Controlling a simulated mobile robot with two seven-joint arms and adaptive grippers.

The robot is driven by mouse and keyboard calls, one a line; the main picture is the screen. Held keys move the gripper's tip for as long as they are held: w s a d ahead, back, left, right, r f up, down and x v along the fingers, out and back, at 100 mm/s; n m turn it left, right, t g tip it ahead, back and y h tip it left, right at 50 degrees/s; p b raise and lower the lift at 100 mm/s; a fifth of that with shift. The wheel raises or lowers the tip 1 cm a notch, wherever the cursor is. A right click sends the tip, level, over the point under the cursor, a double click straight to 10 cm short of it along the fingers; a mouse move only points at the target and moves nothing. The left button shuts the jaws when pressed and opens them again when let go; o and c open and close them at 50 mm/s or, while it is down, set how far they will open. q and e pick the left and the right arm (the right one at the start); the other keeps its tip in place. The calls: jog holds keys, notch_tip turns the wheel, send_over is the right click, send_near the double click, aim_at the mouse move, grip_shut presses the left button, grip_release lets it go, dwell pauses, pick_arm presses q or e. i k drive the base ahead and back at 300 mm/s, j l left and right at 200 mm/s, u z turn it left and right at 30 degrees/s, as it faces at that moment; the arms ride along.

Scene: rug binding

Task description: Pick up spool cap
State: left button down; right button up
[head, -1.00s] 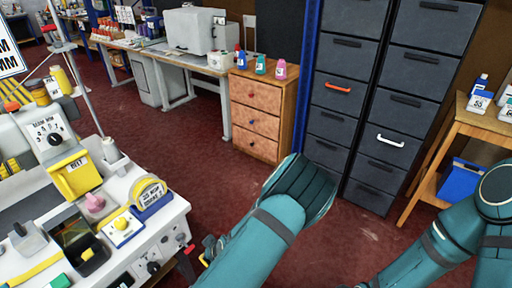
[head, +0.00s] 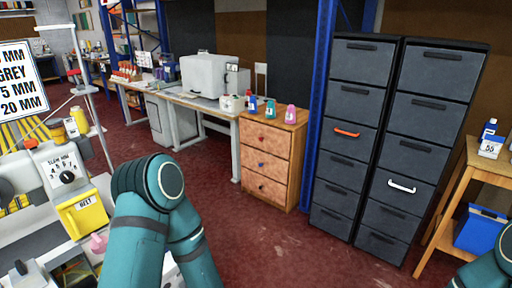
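I cannot make out a thing that is surely the spool cap. A small pink piece (head: 97,243) stands on the white machine (head: 50,272) at the lower left, partly hidden by my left arm. I cannot tell whether it is the cap. My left arm is bent in front of the machine and hides its right part; its gripper is not in view. Only a piece of my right arm shows at the lower right corner, with no gripper in view.
A wooden drawer cabinet (head: 265,165) with small bottles stands in the middle. Dark filing cabinets (head: 340,190) stand right of it. A wooden stand (head: 452,195) with a blue bin (head: 481,232) is at the far right. The red floor (head: 265,245) is clear.

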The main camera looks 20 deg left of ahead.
aim_at(98, 245)
jog(key=u, duration=1.9)
jog(key=i+l+z, duration=0.2)
jog(key=k+j, duration=0.05)
jog(key=k, duration=0.05)
